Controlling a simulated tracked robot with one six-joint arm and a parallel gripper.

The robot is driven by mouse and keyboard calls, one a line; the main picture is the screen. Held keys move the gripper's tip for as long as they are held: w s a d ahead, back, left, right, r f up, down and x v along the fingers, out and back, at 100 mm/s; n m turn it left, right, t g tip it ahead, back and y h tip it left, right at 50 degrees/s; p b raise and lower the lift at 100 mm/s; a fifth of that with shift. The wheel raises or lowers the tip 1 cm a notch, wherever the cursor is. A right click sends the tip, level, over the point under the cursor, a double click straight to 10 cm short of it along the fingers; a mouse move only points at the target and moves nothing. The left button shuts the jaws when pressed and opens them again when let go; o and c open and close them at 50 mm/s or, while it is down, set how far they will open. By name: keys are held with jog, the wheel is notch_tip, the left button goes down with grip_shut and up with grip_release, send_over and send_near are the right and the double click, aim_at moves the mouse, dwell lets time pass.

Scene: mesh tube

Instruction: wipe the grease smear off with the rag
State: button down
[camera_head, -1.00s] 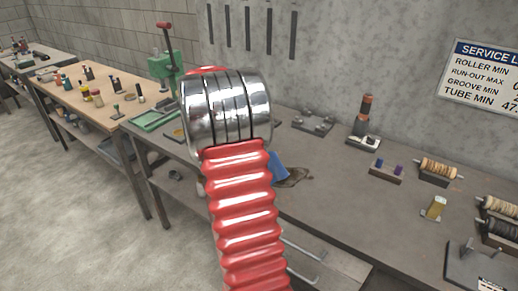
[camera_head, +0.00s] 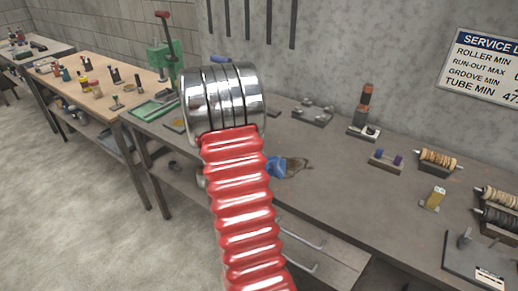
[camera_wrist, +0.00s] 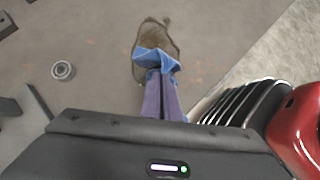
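The blue rag (camera_wrist: 155,62) is between the two purple fingers of my gripper (camera_wrist: 161,78) in the wrist view. The fingers are close together, with the rag bunched around their tips. The brown grease smear (camera_wrist: 153,36) is on the grey bench top, just beyond the rag, which covers its near edge. In the head view the rag (camera_head: 272,167) shows beside my red arm, at the left end of the smear (camera_head: 297,165). My gripper is mostly hidden behind my arm there. I cannot tell how firmly the rag presses on the bench.
A small metal ring (camera_wrist: 63,70) lies left of the smear. On the bench (camera_head: 345,207) stand a red-topped tool (camera_head: 366,112), a block with purple pieces (camera_head: 386,160), a yellow item (camera_head: 433,198) and spools. The bench right of the smear is clear.

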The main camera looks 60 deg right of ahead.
jog(key=shift+f, duration=1.3)
jog(key=c, duration=2.5)
grip_release()
jog(key=o, duration=1.5)
jog(key=shift+f, duration=0.15)
jog(key=shift+f, duration=0.9)
jog(key=shift+c, duration=0.5)
jog(key=c, duration=1.4)
jog(key=shift+d+r, duration=0.1)
grip_shut()
